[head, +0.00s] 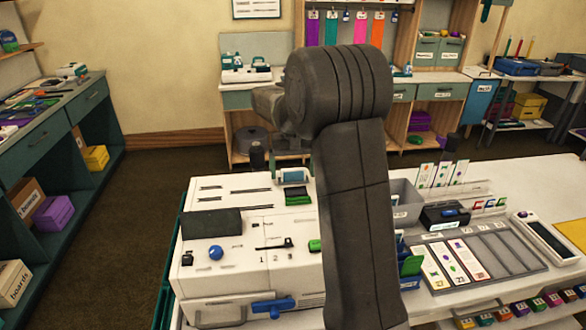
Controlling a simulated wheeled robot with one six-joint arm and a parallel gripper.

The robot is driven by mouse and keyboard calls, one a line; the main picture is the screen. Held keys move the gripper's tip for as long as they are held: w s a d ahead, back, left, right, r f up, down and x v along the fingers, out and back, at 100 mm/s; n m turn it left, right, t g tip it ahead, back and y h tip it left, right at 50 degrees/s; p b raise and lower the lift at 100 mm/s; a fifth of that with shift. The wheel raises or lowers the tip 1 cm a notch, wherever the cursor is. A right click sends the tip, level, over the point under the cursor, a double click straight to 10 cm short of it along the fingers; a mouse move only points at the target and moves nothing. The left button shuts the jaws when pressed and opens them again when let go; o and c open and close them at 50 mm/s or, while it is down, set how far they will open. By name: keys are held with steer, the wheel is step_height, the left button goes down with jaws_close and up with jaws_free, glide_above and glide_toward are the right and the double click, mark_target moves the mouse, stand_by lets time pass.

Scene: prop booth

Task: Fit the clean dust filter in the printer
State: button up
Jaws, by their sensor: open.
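A white machine (205,275), which looks like the printer, stands at the left end of the white table. Its top carries a dark flat panel (212,224), a blue knob (215,252), slots and the marks 1, 2, 3. A blue handle (272,307) is on its front. A small green block (299,195) lies on its back right part. I cannot pick out a clean dust filter for sure. My arm rises through the middle of the picture and covers the machine's right side.
Right of my arm are a grey bin (404,200), a dark box (444,215), a grey tray (483,262) with cards and a white handheld device (543,236). Small coloured blocks line the front edge. Shelves and benches stand along the walls; the brown floor at left is clear.

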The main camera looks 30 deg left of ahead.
step_height(320, 180, up, 14)
stand_by(0.6)
steer(key=shift+f, duration=0.2)
stand_by(0.5)
step_height(320, 180, down, 14)
steer(key=shift+r, duration=0.45)
steer(key=shift+f, duration=0.1)
stand_by(0.3)
